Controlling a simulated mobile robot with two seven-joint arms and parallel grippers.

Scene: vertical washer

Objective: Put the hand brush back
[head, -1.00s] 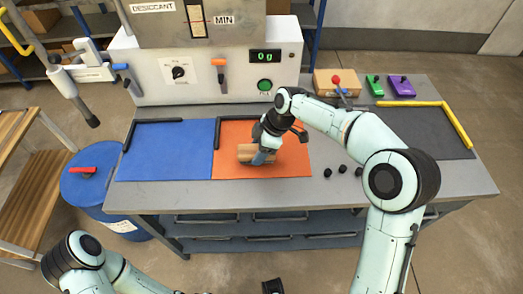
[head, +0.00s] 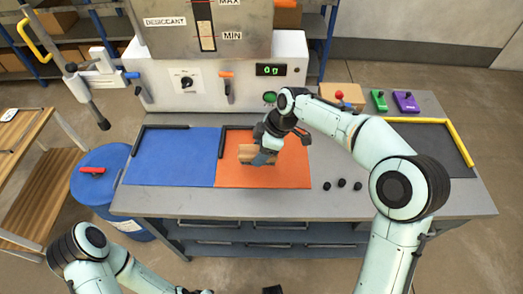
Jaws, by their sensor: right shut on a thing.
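My right gripper (head: 270,146) reaches down over the orange mat (head: 265,178) from the right. It is shut on what appears to be the hand brush (head: 249,153), a light wooden piece with a blue part below the gripper. The gripper partly covers the brush. I cannot tell whether the brush touches the mat or hangs just above it. My left arm shows at the lower left. Its gripper is at the bottom edge, mostly cut off, and its jaws cannot be made out.
A blue mat (head: 170,158) lies left of the orange one. Several black knobs (head: 342,183) sit to the right. A wooden block with a red knob (head: 340,95), green (head: 379,101) and purple (head: 406,102) items stand at the back right. The desiccant machine (head: 160,85) stands behind.

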